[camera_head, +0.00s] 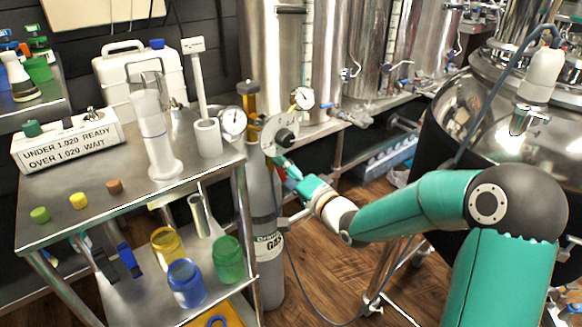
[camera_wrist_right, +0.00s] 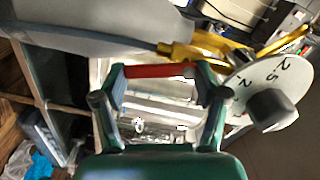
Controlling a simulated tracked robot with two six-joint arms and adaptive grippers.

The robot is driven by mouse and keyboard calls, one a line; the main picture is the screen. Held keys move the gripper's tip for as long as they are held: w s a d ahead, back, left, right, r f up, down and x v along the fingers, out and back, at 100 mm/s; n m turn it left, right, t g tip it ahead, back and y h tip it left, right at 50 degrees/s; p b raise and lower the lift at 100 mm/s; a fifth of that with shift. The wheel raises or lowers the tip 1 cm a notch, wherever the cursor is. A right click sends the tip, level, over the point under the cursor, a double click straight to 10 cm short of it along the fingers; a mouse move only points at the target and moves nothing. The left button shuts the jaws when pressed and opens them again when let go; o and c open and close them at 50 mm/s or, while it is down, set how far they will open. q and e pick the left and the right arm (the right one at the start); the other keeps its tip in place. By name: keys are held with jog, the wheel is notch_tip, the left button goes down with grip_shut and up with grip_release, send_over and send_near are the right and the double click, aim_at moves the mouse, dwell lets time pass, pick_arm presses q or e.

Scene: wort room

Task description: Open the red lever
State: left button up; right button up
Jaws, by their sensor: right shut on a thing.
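My right gripper (camera_head: 283,165) reaches in from the right to the front of the grey gas cylinder, just below a pale numbered disc (camera_head: 285,123). In the right wrist view the gripper (camera_wrist_right: 162,75) has the red lever (camera_wrist_right: 160,71) across between its two fingertips, shut on it. The disc (camera_wrist_right: 258,80) with a dark knob (camera_wrist_right: 271,110) lies right of the fingers in the wrist view. The grey cylinder (camera_head: 265,190) stands upright beside the table. My left gripper is not in view.
A steel table (camera_head: 90,195) with a sign block (camera_head: 68,140), a glass cylinder (camera_head: 155,130) and small coloured caps stands left. Jars stand on its lower shelf. Gauges (camera_head: 232,122) (camera_head: 303,98) flank the valve. A steel vessel (camera_head: 470,100) stands right. A hose runs along the floor.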

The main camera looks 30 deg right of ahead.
jog(key=shift+s+f+m, duration=0.1)
jog(key=shift+f+m, duration=0.15)
jog(key=shift+m, duration=0.65)
jog(key=o, duration=1.2)
jog(key=shift+c, duration=0.2)
jog(key=shift+a, duration=0.1)
jog(key=shift+s, duration=0.1)
jog(key=s, duration=0.7)
jog(key=shift+s+d, duration=0.3)
jog(key=shift+s, duration=0.05)
jog(key=shift+f, duration=0.15)
